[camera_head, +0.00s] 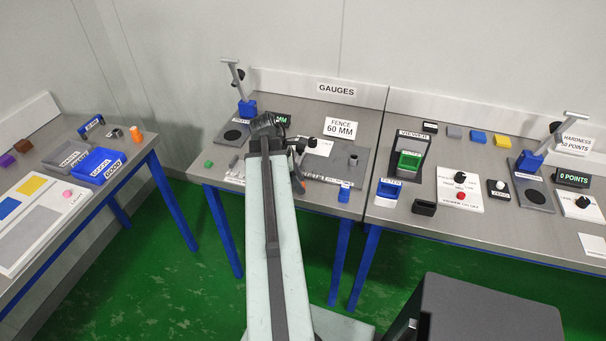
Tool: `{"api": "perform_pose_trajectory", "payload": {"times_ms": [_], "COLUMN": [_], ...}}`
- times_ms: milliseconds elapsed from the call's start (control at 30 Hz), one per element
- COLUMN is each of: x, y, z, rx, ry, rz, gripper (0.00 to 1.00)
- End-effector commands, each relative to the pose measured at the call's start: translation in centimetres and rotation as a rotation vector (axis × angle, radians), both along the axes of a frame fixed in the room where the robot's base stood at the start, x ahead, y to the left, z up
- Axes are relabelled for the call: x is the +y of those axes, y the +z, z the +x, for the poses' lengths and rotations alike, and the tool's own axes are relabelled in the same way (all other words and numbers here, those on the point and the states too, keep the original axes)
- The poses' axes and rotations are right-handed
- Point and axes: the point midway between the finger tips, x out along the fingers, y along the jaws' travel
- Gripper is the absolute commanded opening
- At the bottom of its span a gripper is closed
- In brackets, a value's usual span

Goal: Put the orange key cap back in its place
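A small upright orange piece (136,134) stands at the right end of the left table, near its edge; it may be the orange key cap, but it is too small to be sure. My arm reaches up over the front of the middle GAUGES table. My gripper (298,180) is dark, mostly behind the arm, near that table's front edge. The finger opening is hidden. The key cap's place cannot be made out.
A blue upright piece (345,192) stands at the middle table's front edge, right of my gripper. A grey fixture (332,167) lies behind it. Left table holds a blue bin (101,166) and grey tray (68,153). The right table (400,219) is crowded; green floor separates left and middle tables.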

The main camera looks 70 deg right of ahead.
Motion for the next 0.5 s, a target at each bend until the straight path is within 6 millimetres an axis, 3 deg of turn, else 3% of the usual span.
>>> {"api": "perform_pose_trajectory", "payload": {"times_ms": [267, 500], "x": [0.0, 0.4], "y": [0.4, 3.8], "z": [-0.1, 0.9], "rx": [0.000, 0.000], "ry": [-0.001, 0.001], "rz": [0.000, 0.000], "gripper": [0.43, 0.43]}}
